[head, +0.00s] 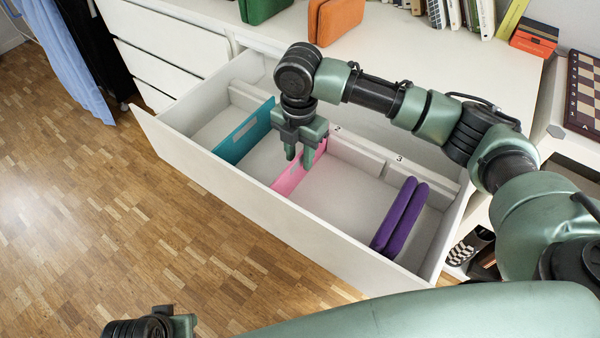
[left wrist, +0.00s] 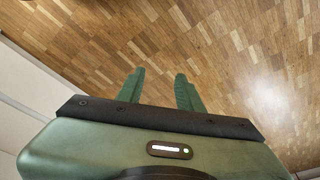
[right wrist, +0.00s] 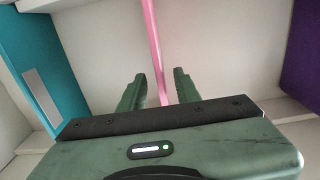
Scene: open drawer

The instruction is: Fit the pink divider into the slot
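The pink divider (head: 290,179) stands upright across the middle of the open drawer, its far end near the label 2 (head: 338,128). I cannot tell whether its lower edge sits in a slot. My right gripper (head: 299,162) is above the divider, pointing down. In the right wrist view the pink divider (right wrist: 154,48) runs between the two open fingers, with a gap on each side. My left gripper (left wrist: 160,78) is open and empty, with only wood floor beyond its fingers. The gripper hides part of the divider.
A teal divider (head: 243,136) stands across the drawer to the left. Purple padded pieces (head: 393,228) lie in the right section near label 3 (head: 399,159). The drawer's front wall (head: 240,193) is the near edge. Green and orange cases (head: 334,20) stand on the cabinet top.

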